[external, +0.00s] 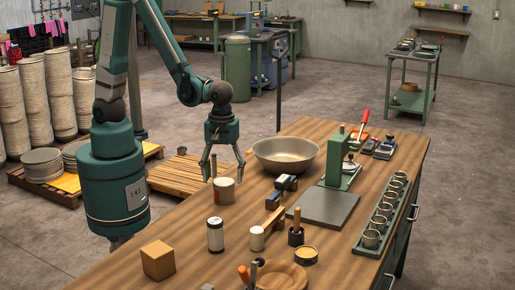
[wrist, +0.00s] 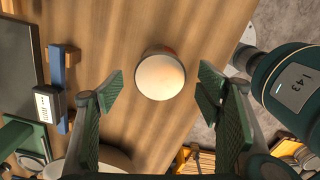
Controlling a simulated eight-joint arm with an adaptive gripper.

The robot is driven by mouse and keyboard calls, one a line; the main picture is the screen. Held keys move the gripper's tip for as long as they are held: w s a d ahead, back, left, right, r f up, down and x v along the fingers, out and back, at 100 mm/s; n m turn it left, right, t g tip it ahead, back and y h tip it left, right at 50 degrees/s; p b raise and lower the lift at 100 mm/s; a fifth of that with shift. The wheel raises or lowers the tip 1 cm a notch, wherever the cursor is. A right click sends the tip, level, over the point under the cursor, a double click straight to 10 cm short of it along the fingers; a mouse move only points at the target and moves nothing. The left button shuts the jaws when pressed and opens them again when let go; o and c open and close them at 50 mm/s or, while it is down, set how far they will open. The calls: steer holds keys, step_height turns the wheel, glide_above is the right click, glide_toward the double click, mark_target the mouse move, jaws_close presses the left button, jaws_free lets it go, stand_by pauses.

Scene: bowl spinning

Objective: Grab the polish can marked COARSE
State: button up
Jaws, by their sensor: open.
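A short cream can with a red mark (external: 224,191) stands upright near the table's left edge; its lettering is too small to read. In the wrist view its round pale top (wrist: 160,77) lies between the fingers. My gripper (external: 224,172) is open and points down just above this can. In the wrist view the gripper's green finger pads (wrist: 160,88) stand apart on either side of the can, with a gap to each.
A large metal bowl (external: 285,155) sits right of my gripper. A blue-and-black block on a wooden piece (external: 281,190) and a green press (external: 341,160) stand farther right. A cardboard box (external: 158,260) is at the near left. Bare wood surrounds the can.

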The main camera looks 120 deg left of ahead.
mark_target(223, 182)
steer(key=shift+f, duration=2)
steer(key=c, duration=1.2)
steer(key=shift+o, duration=0.2)
steer(key=shift+r, duration=0.2)
steer(key=shift+r+p, duration=0.3)
steer(key=shift+r, duration=4.5)
